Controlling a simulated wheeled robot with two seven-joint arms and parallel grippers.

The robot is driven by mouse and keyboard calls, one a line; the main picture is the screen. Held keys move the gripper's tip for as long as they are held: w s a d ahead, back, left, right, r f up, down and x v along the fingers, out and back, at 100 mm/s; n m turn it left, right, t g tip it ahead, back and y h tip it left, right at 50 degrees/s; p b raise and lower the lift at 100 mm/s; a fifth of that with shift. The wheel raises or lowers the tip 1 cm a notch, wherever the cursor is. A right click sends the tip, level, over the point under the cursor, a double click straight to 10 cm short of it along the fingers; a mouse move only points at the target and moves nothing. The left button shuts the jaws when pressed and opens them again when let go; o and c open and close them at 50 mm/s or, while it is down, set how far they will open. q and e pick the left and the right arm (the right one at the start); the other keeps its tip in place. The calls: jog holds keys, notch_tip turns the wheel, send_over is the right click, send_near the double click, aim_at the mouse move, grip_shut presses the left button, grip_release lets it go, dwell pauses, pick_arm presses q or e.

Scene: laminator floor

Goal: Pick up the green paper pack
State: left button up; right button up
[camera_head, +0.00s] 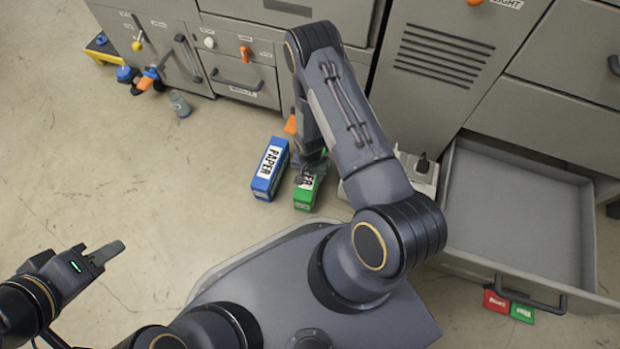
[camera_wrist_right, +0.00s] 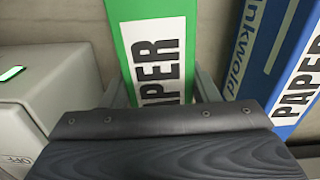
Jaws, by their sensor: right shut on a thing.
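The green paper pack (camera_head: 306,196) stands on the floor in the head view, partly hidden by my right arm. My right gripper (camera_head: 311,172) is at its top. In the right wrist view the green pack (camera_wrist_right: 116,42) with its white PAPER label lies between the two fingers of my right gripper (camera_wrist_right: 160,98), which is shut on it. I cannot tell whether the pack touches the floor. My left gripper (camera_head: 107,254) is over bare floor at the lower left, far from the pack. Its fingers overlap in this view, so its opening is unclear.
A blue paper pack (camera_head: 268,172) stands close to the left of the green one. A pale grey device (camera_head: 422,172) is to the right. An open, empty drawer (camera_head: 515,215) juts out at the right, with red (camera_head: 494,301) and green (camera_head: 522,312) tags below.

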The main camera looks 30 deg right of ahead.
grip_shut()
jog(key=shift+r, duration=0.15)
